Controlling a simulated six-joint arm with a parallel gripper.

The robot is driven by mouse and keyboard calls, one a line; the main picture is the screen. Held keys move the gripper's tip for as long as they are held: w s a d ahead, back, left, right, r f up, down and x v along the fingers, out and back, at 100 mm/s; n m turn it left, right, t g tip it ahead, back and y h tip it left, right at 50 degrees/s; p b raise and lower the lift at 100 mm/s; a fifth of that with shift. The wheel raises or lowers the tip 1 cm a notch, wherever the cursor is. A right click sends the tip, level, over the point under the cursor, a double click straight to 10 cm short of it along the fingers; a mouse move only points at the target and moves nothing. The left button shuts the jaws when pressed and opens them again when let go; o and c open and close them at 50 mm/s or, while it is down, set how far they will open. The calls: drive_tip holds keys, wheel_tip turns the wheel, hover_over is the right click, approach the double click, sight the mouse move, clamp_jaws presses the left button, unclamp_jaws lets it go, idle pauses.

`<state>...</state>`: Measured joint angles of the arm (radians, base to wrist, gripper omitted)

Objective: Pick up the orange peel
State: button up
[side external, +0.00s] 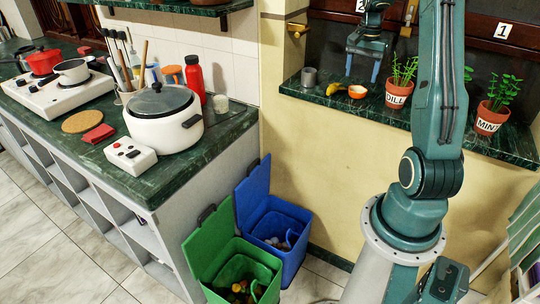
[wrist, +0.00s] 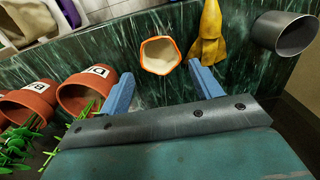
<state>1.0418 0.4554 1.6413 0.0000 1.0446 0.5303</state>
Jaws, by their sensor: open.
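The orange peel (side external: 357,91) is a hollow, bowl-like half with an orange rim and pale inside, lying on the green marble ledge (side external: 440,135).
A yellow banana peel (wrist: 207,40) lies close beside the orange peel, near the right finger. A grey metal cup (side external: 309,77) stands beyond it. Potted herbs (side external: 398,92) stand on the other side. Open green (side external: 235,262) and blue (side external: 275,225) bins stand on the floor below.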

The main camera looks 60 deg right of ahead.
sight(358, 89)
drive_tip(key=shift+f, duration=0.1)
drive_tip(key=shift+a+f, duration=0.15)
drive_tip(key=shift+f, duration=2.35)
drive_tip(key=shift+c, duration=0.2)
drive_tip(key=c, duration=0.6)
